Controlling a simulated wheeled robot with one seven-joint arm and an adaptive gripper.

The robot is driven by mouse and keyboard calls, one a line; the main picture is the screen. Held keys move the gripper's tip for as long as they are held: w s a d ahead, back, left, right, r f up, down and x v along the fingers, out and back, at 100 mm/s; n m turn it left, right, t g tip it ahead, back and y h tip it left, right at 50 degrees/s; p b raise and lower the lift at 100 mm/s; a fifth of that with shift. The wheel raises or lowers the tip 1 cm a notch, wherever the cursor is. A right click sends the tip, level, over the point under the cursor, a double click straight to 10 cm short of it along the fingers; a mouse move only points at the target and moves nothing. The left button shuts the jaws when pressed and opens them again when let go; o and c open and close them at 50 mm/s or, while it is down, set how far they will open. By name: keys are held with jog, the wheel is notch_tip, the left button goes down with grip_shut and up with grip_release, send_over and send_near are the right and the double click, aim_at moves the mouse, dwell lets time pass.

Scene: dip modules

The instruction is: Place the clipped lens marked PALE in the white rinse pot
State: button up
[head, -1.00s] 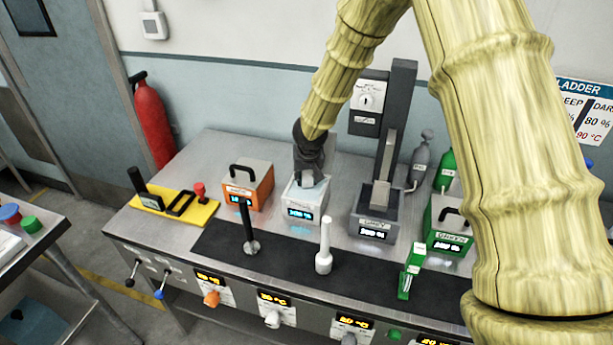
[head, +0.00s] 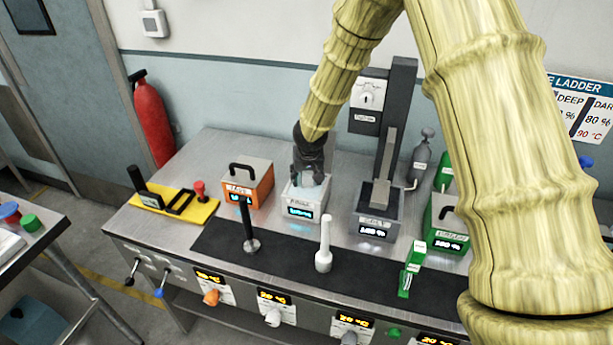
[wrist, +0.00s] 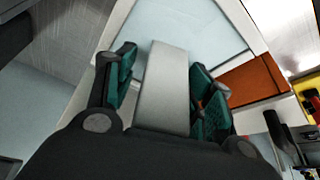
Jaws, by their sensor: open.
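My gripper (head: 308,178) is low over the white rinse pot (head: 303,205), with its fingers at the pot's open top. In the wrist view my gripper (wrist: 165,95) has its teal-padded fingers apart on either side of a flat pale grey bar (wrist: 167,80). The bar stands over the pot's pale blue liquid; gaps show beside it. It may be the clip of the lens. Its lower end is hidden, and I cannot read a PALE mark on it.
An orange pot (head: 248,185) stands left of the white pot, a grey pot (head: 376,225) and a green pot (head: 443,240) right. A black mat (head: 285,258) in front bears a black-handled tool (head: 248,225), a white one (head: 324,245) and a green clip (head: 411,270).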

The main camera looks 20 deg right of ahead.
jog(key=d+b+v, duration=0.1)
jog(key=b+v, duration=0.1)
jog(key=v, duration=1)
jog(key=shift+a+r, duration=0.15)
jog(key=shift+a, duration=0.3)
